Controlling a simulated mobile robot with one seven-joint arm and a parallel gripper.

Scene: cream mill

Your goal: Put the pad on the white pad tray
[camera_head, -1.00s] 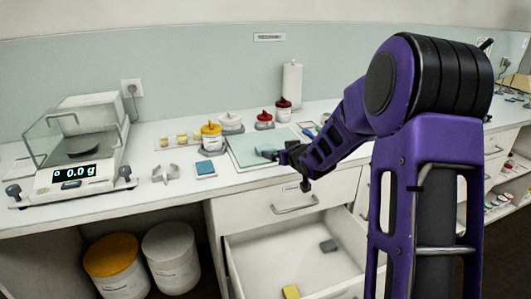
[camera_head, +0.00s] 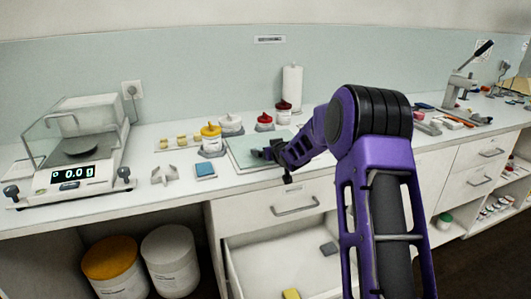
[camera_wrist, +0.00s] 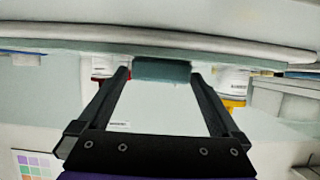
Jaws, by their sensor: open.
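A teal pad (camera_wrist: 162,70) is between the two fingertips of my gripper (camera_wrist: 160,75) in the wrist view. The jaws are open around it, with the right finger very close to its side. In the head view my gripper (camera_head: 262,154) is low over the pale green mat (camera_head: 244,150), and it hides the pad there. A blue square pad (camera_head: 205,169) lies on the counter left of the mat. A shallow white tray (camera_head: 160,150) with small yellow pieces is behind it; I cannot tell if this is the pad tray.
A balance (camera_head: 75,160) stands at the left. White, yellow-topped and red-topped containers stand behind the mat, near a paper roll (camera_head: 291,88). Below, an open drawer (camera_head: 250,262) holds a grey block (camera_head: 328,248) and a yellow block (camera_head: 291,294). A metal cross-shaped piece (camera_head: 165,174) is on the counter.

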